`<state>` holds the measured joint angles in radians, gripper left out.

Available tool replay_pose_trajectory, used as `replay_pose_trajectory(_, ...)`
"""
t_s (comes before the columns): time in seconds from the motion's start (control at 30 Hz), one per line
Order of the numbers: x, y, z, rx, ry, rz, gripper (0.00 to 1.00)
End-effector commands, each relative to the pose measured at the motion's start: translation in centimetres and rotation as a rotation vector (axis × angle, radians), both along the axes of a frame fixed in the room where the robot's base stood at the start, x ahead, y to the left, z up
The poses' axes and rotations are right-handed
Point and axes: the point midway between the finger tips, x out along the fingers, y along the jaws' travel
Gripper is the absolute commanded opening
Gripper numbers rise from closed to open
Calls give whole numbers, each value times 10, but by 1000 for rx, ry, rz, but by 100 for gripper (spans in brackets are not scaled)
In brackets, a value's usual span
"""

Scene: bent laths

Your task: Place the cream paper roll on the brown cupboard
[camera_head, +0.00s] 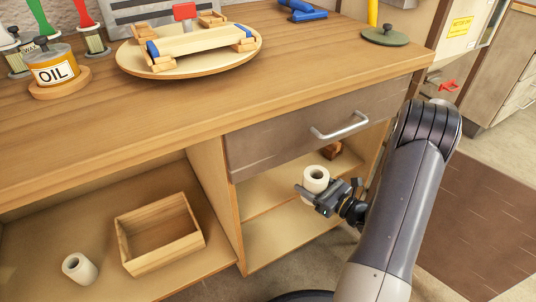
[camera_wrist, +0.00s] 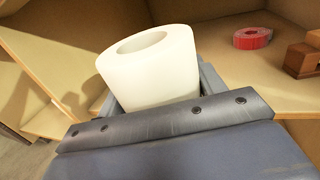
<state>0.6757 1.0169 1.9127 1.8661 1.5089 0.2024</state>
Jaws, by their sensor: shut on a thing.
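A cream paper roll (camera_head: 316,180) is held upright in my gripper (camera_head: 314,190), in front of the open shelves under the workbench. In the wrist view the roll (camera_wrist: 150,70) stands between the fingers with its hollow end up; the fingers are partly hidden behind it. A second pale roll (camera_head: 79,268) lies in the open lower left compartment. The wooden bench (camera_head: 120,125) has a brown drawer front (camera_head: 290,133) with a metal handle above the shelves. A brown-grey cupboard (camera_head: 500,62) stands at the far right; I cannot tell which unit is the brown cupboard.
An open wooden box (camera_head: 160,262) sits beside the second roll. The benchtop holds an oil tin (camera_head: 52,66), a round board (camera_head: 190,62) and a green lid (camera_head: 385,37). A red tape roll (camera_wrist: 253,38) and brown block (camera_wrist: 301,58) are on a shelf.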

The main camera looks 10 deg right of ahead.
Motion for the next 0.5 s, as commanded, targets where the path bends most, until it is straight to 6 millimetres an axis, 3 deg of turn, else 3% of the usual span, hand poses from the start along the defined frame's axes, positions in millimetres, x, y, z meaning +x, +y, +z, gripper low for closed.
replay_pose_trajectory(0.5,108,75,-3,-2,-5,6,40)
